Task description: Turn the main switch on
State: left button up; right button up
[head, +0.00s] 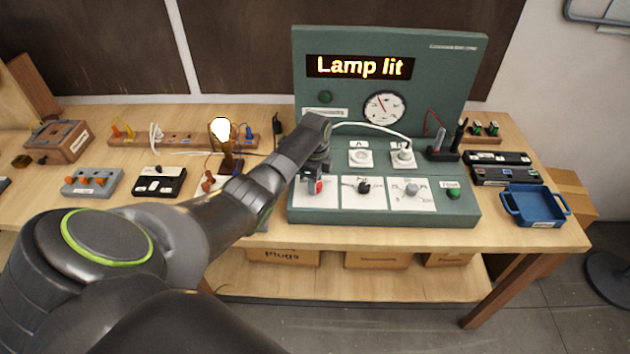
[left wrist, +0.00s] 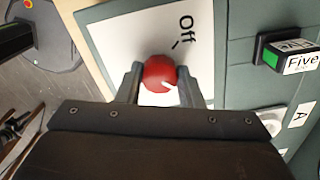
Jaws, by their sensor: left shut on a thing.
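The main switch is a red round knob (head: 316,187) on a white plate at the left of the green panel's lower face. In the left wrist view the red knob (left wrist: 159,74) sits between my two fingers, with a white pointer mark on it. The plate (left wrist: 115,40) shows the word "Off" beside the knob. My left gripper (head: 313,180) is shut on the knob. The panel's display (head: 360,67) reads "Lamp lit", and the lamp bulb (head: 221,129) glows. My right gripper is not in view.
Beside the red knob are a black knob (head: 364,187), a grey knob (head: 411,189) and a green button (head: 453,193). A white plug (head: 403,155) with a cable sits in a socket. A blue tray (head: 536,206) stands at the right.

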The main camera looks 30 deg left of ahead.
pick_arm(q)
jog(key=shift+w+r+m, duration=0.1)
jog(key=shift+r+m, duration=0.05)
jog(key=shift+m, duration=0.15)
jog(key=o, duration=1)
jog(key=shift+c, duration=0.2)
notch_tip(320, 180, up, 17)
jog(key=shift+r, duration=0.15)
dwell(0.5)
